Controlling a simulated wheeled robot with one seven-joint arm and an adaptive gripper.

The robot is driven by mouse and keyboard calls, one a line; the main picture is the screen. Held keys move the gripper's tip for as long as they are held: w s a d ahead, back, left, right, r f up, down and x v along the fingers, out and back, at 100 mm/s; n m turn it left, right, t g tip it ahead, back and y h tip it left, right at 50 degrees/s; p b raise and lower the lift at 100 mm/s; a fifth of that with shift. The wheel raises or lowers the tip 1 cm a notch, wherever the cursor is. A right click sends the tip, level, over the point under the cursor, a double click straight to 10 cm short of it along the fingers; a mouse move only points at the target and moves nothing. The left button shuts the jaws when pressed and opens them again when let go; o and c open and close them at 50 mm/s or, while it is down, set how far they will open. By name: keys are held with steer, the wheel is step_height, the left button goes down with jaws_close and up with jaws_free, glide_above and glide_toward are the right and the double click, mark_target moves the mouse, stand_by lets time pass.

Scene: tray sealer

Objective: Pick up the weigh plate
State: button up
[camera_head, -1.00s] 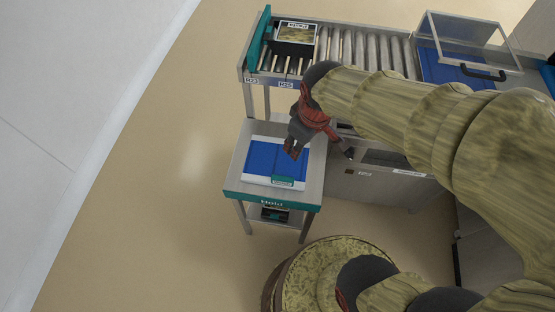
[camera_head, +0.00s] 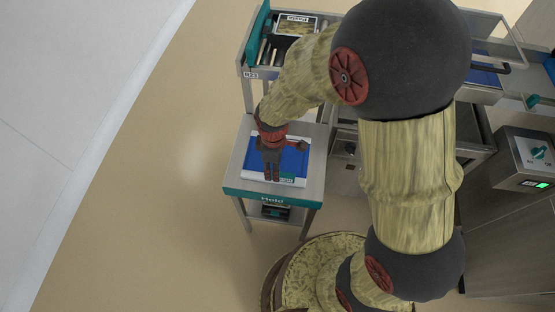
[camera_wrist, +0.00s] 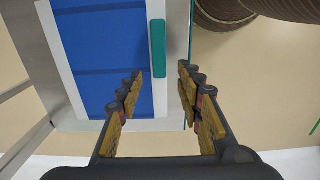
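The weigh plate appears to be the flat blue panel with a white rim (camera_head: 294,160) on the small "Hold" table (camera_head: 232,180). It lies flat there. In the wrist view its blue face (camera_wrist: 100,60) fills the upper left, and a teal bar (camera_wrist: 158,48) runs along its edge. My gripper (camera_head: 272,180) is above the plate, pointing down near its front edge, and covers part of it. In the wrist view my gripper (camera_wrist: 160,75) is open, with nothing held. The teal bar lies ahead, between the fingertip lines. I cannot tell the height gap.
A roller conveyor (camera_head: 265,50) with a framed tray (camera_head: 295,25) stands behind the table. A steel machine body (camera_head: 345,180) is close on the table's right. A control box with a green display (camera_head: 535,165) is at the far right. Floor at left is clear.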

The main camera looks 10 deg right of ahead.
step_height(320, 180, down, 4)
steer(key=shift+a+f+b, duration=0.1)
steer(key=shift+f+b, duration=0.05)
steer(key=shift+b, duration=0.8)
steer(key=shift+c, duration=1.1)
jaws_close()
